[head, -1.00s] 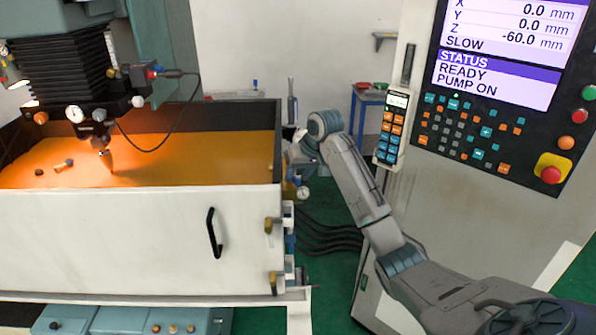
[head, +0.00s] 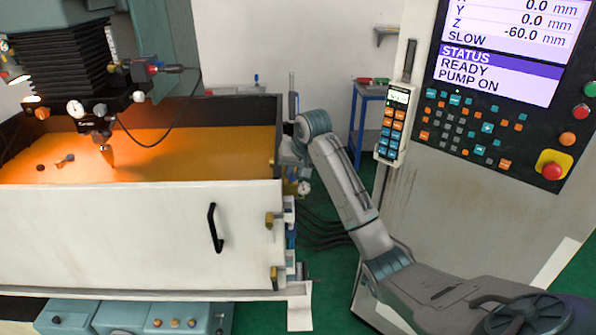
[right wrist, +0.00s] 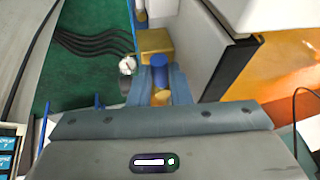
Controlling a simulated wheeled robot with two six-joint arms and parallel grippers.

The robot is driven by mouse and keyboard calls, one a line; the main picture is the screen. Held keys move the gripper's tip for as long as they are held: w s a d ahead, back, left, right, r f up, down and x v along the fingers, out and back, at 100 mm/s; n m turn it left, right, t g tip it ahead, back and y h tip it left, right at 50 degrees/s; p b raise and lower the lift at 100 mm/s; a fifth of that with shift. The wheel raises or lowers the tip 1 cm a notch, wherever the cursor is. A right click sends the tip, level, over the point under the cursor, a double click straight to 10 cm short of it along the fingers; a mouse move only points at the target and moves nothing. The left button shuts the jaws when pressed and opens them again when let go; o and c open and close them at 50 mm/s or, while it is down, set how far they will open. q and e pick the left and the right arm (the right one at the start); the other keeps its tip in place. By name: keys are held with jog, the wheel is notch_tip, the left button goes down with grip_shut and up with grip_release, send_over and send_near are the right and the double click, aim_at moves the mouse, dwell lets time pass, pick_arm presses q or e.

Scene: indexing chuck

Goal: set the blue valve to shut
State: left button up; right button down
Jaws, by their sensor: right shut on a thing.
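The blue valve (right wrist: 159,68) shows in the right wrist view as a small upright blue cylinder beside a brass block. My right gripper (right wrist: 160,88) has its two grey-blue fingers on either side of it and is shut on it. In the head view my right gripper (head: 291,156) is at the right end of the tank, and the valve is hidden behind it or too small to make out. Whether the valve stands at open or shut cannot be told. My left gripper is not in view.
The white tank (head: 120,235) with orange liquid stands left of my right arm. A round gauge (right wrist: 127,65) is close beside the gripper. Black hoses (head: 322,232) run below. The control cabinet (head: 430,220) stands on the right, with a pendant (head: 393,125) on its side.

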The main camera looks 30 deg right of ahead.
jog(key=shift+w+a+m+h, duration=0.15)
jog(key=shift+a+m+h, duration=0.15)
jog(key=shift+m, duration=0.5)
jog(key=c, duration=1.3)
grip_release()
jog(key=shift+c, duration=0.2)
jog(key=shift+d, duration=0.2)
jog(key=shift+a+r, duration=0.1)
jog(key=shift+a, duration=0.05)
jog(key=shift+r, duration=0.1)
